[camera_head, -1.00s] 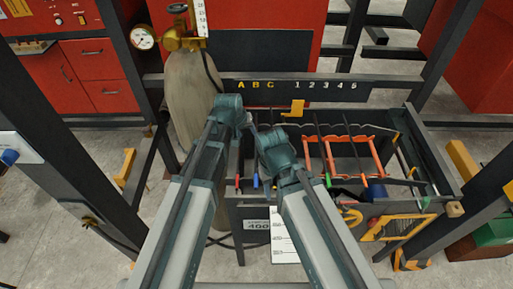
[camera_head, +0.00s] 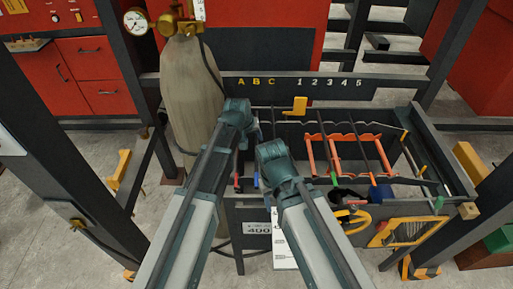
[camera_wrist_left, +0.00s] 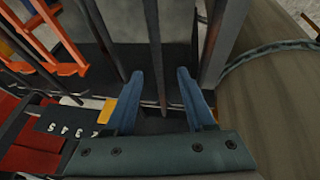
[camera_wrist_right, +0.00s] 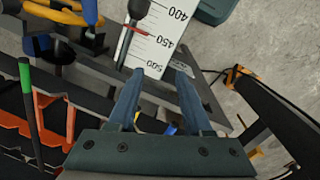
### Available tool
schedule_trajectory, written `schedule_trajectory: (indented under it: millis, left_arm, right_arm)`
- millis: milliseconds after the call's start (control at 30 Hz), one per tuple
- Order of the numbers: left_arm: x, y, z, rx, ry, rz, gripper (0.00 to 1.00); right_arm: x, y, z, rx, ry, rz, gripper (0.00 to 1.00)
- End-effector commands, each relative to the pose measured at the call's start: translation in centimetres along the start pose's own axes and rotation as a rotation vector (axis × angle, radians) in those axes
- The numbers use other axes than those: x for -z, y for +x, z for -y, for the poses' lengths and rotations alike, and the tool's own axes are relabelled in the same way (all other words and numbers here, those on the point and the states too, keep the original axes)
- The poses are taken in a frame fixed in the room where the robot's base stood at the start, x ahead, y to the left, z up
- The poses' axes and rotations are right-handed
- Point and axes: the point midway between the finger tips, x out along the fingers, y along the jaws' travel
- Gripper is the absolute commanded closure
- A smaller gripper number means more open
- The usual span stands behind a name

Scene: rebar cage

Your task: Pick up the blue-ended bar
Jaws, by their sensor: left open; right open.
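A small blue end (camera_head: 257,180) shows at the front left of the dark bin, just left of my right wrist in the head view; most of its bar is hidden behind my wrists. My left gripper (camera_wrist_left: 162,75) is open at the bin's left part. A dark bar (camera_wrist_left: 153,45) runs between its fingers in the left wrist view, apart from both; its end colour is hidden. My right gripper (camera_wrist_right: 155,82) is open over the front rim. A blue bit (camera_wrist_right: 170,128) shows low between its fingers, and I cannot tell whether it is the bar's end.
A red-ended bar (camera_head: 237,185) lies left of the blue end, and a green-ended bar (camera_head: 334,178) lies right. Orange racks (camera_head: 318,155) stand in the bin (camera_head: 455,172). A beige gas cylinder (camera_head: 190,95) stands close left of my left gripper. A lettered rail (camera_head: 385,88) runs behind.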

Motion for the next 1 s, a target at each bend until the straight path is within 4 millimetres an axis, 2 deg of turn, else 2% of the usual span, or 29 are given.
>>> schedule_trajectory:
  millis: [33, 200, 533, 833, 1000]
  left_arm:
    - [-0.2, 1.3, -0.1, 0.0, 0.001, 0.0, 0.45]
    - [-0.2, 3.4, -0.2, 0.0, 0.0, 0.0, 0.45]
    - [-0.1, 3.5, -0.3, 0.0, 0.0, 0.0, 0.47]
    - [-0.1, 3.5, -0.3, 0.0, 0.0, 0.0, 1.0]
    - [-0.1, 3.5, -0.3, 0.0, 0.0, 0.0, 1.0]
  right_arm:
    - [0.1, 1.2, 0.1, 0.0, 0.0, 0.0, 0.5]
    - [0.2, 3.1, 0.3, 0.0, 0.001, 0.0, 0.5]
    - [0.2, 3.2, 0.3, 0.0, 0.001, 0.0, 0.5]
    - [0.2, 3.2, 0.3, 0.0, 0.001, 0.0, 0.5]
    - [0.2, 3.2, 0.3, 0.0, 0.001, 0.0, 0.5]
